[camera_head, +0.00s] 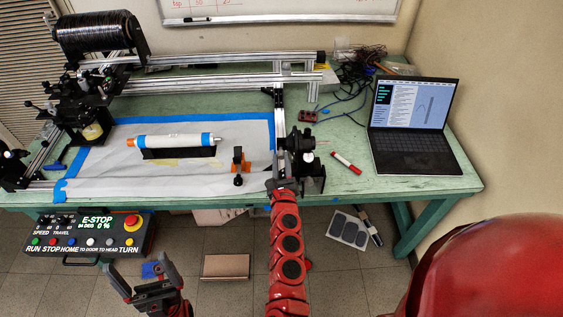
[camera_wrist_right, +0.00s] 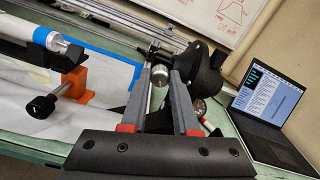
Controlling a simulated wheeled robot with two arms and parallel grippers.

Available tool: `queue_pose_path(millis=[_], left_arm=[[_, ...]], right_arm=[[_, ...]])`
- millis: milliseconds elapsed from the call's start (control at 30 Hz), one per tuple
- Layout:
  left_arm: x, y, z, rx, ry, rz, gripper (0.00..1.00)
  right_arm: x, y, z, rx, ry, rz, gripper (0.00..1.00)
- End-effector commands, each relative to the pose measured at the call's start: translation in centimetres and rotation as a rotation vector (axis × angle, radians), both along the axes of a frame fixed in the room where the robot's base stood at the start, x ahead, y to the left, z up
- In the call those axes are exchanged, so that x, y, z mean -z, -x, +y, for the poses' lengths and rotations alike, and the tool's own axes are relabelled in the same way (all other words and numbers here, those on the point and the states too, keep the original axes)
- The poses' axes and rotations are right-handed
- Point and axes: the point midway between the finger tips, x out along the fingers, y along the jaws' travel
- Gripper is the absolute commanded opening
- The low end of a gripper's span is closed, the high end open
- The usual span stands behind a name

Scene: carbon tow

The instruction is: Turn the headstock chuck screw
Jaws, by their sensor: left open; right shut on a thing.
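The black headstock (camera_head: 299,148) stands at the right end of the paper-covered work area; its dark rounded body (camera_wrist_right: 205,68) fills the upper middle of the right wrist view. A small silver chuck screw (camera_wrist_right: 159,74) shows beside it. My right gripper (camera_wrist_right: 161,88) is shut on this screw, one grey finger on each side. In the head view my red right arm reaches up to the headstock, and the screw is hidden there. My left gripper (camera_head: 142,274) is open and empty, low in front of the table.
A white tube with blue ends (camera_head: 180,141) lies on a black cradle. An orange clamp (camera_head: 239,161), a red marker (camera_head: 346,162) and a laptop (camera_head: 412,125) sit on the green table (camera_head: 380,190). A control box with an E-stop (camera_head: 132,221) hangs at front left.

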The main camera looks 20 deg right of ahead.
Motion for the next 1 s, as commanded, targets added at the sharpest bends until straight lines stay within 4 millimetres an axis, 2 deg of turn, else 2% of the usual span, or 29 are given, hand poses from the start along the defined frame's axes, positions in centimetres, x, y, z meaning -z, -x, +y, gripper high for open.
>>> queue_pose_path(millis=[1000], left_arm=[[1.2,0.0,0.0,0.0,0.0,0.0,0.97]], right_arm=[[0.0,0.0,0.0,0.002,0.928,0.265,0.0]])
